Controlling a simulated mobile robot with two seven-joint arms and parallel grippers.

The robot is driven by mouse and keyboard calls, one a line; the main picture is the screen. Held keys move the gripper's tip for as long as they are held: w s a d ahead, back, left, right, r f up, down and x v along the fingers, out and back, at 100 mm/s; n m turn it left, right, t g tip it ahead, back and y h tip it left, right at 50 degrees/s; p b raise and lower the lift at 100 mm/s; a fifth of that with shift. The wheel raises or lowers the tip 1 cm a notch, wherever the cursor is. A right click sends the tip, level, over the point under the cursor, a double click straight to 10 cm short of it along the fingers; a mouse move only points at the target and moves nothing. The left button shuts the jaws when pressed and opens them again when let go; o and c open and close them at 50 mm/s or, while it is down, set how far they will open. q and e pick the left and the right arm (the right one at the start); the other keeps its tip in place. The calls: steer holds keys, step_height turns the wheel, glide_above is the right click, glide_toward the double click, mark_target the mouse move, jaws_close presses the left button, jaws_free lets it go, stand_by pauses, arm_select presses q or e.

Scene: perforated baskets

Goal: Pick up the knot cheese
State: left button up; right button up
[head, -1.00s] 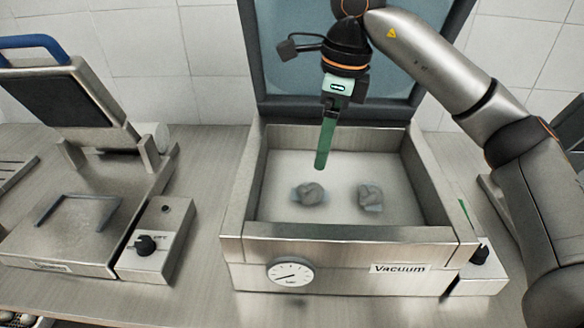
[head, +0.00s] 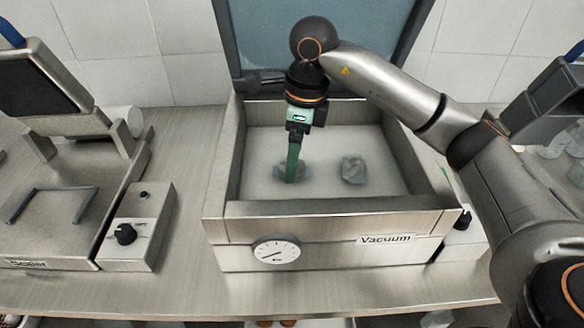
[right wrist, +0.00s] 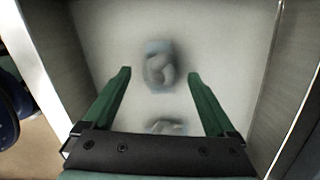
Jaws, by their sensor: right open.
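Two pale grey knot-shaped lumps, which look like the knot cheese, lie on the floor of the vacuum box (head: 300,210). The left knot cheese (head: 279,172) is partly hidden behind my right gripper (head: 290,180); the right knot cheese (head: 353,170) lies clear. My right gripper points down into the box, with green fingers at the left lump in the picture. The right wrist view shows the gripper (right wrist: 158,73) open and empty, with one lump (right wrist: 158,68) beyond and between the fingertips, and another (right wrist: 166,127) partly hidden by the gripper body. My left gripper is not in view.
The box has raised metal walls around the lumps and an open lid (head: 270,45) behind. A gauge (head: 276,252) is on its front. A sealer machine (head: 60,215) stands at left, with a knobbed control box (head: 135,235) between.

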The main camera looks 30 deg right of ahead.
step_height(320, 180, down, 2)
steer(key=shift+w+a+f, duration=0.1)
steer(key=shift+f, duration=0.05)
steer(key=c, duration=1.4)
steer(key=shift+c, duration=0.2)
steer(key=shift+r, duration=0.6)
step_height(320, 180, up, 2)
steer(key=shift+r, duration=0.2)
steer(key=s+r, duration=0.3)
steer(key=s, duration=0.1)
steer(key=s+d+r, duration=0.1)
steer(key=s+r, duration=0.2)
steer(key=s, duration=0.2)
steer(key=s+d+r, duration=0.1)
steer(key=s+r, duration=0.2)
steer(key=s, duration=0.1)
steer(key=shift+s+r, duration=0.25)
steer(key=shift+s, duration=0.15)
